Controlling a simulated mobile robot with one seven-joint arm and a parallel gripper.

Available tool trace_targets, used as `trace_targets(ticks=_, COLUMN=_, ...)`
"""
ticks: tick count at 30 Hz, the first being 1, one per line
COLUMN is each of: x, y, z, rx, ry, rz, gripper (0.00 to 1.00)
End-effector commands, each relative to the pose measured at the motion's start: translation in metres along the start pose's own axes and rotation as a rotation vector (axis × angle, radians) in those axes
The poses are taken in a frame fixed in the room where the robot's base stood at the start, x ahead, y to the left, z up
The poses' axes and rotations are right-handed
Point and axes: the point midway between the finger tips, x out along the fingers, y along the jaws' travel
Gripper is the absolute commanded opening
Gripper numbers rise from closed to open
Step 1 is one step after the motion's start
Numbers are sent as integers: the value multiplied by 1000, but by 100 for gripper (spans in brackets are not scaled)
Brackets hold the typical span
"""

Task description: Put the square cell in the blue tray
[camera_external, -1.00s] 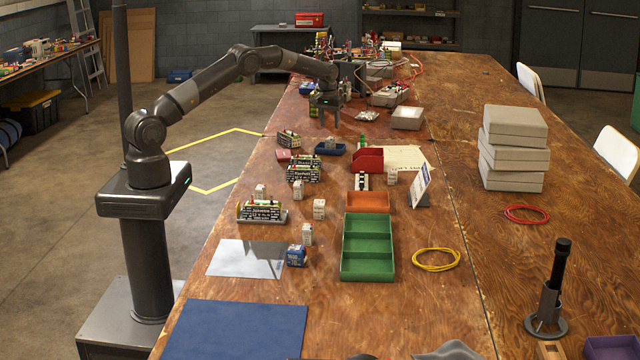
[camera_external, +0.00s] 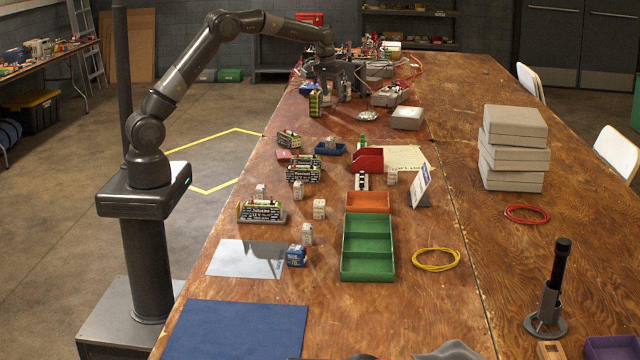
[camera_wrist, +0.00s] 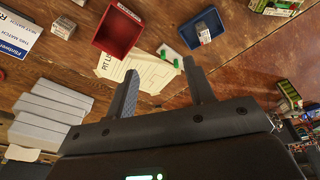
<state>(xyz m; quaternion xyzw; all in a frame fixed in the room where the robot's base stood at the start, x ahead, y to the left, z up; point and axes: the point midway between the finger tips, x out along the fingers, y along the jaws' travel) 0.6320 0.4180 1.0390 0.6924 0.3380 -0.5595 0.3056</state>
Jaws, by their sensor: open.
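A small blue tray (camera_external: 329,153) stands on the wooden bench, left of a red bin. In the wrist view the tray (camera_wrist: 215,19) holds one grey boxy cell (camera_wrist: 203,32); the cell (camera_external: 331,144) also shows there from outside. It looks like the square cell, but its label is too small to read. My gripper (camera_external: 333,88) is raised over the far part of the bench, beyond the tray and apart from it. In the wrist view my gripper (camera_wrist: 161,74) has its two fingers spread with nothing between them.
The red bin (camera_external: 367,160), an orange bin (camera_external: 367,202) and a green divided tray (camera_external: 367,247) line the bench middle. Several small boxes and battery racks (camera_external: 262,213) stand left of them. Grey boxes (camera_external: 514,150) are stacked at right. Wired equipment (camera_external: 388,95) sits near my gripper.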

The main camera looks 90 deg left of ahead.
Motion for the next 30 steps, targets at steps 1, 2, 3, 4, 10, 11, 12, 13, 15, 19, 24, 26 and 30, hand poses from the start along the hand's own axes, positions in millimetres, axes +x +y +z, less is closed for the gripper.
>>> trace_targets(ticks=1, x=-23, y=12, z=16, rx=32, ry=11, rz=14, gripper=49)
trace_targets(ticks=2, x=-34, y=18, z=26, rx=51, ry=16, rz=20, gripper=49)
trace_targets(ticks=3, x=-47, y=25, z=39, rx=77, ry=21, rz=29, gripper=49)
trace_targets(ticks=4, x=-57, y=30, z=49, rx=96, ry=26, rz=36, gripper=49)
trace_targets(ticks=10, x=-118, y=55, z=124, rx=226, ry=59, rz=80, gripper=49)
trace_targets(ticks=11, x=-126, y=58, z=135, rx=246, ry=64, rz=87, gripper=49)
trace_targets(ticks=12, x=-136, y=60, z=151, rx=273, ry=72, rz=96, gripper=49)
trace_targets(ticks=13, x=-143, y=61, z=163, rx=292, ry=77, rz=102, gripper=49)
trace_targets(ticks=15, x=-159, y=64, z=192, rx=339, ry=88, rz=117, gripper=49)
trace_targets(ticks=19, x=-182, y=63, z=247, rx=428, ry=112, rz=144, gripper=49)
trace_targets(ticks=24, x=-203, y=52, z=318, rx=544, ry=144, rz=179, gripper=49)
trace_targets(ticks=26, x=-207, y=46, z=342, rx=584, ry=156, rz=191, gripper=49)
trace_targets(ticks=30, x=-210, y=28, z=398, rx=680, ry=183, rz=218, gripper=49)
